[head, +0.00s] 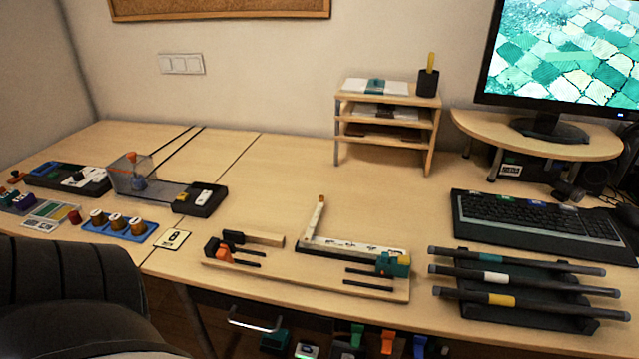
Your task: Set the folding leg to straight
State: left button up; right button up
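A pale wooden board (310,275) lies near the front edge of the desk, right of centre. On it is what appears to be the folding leg: a whitish bar (350,248) running to the right, with a second whitish segment (313,224) joined at its left end. The second segment points up and away, with an orange tip, so the two form a bend near a right angle. A teal block (393,264) sits at the right end of the bar. An orange-and-black piece (220,252) sits at the board's left end. Neither gripper shows in the head view.
A rack with three dark rods (525,285) and a keyboard (540,227) stand at right. A wooden shelf (388,120) stands behind. Blue tray with knobs (120,230) and black devices lie left. A black chair (70,290) is at front left. Mid-desk behind the board is clear.

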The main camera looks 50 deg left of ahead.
aim_at(306, 240)
jog(key=u, duration=2.05)
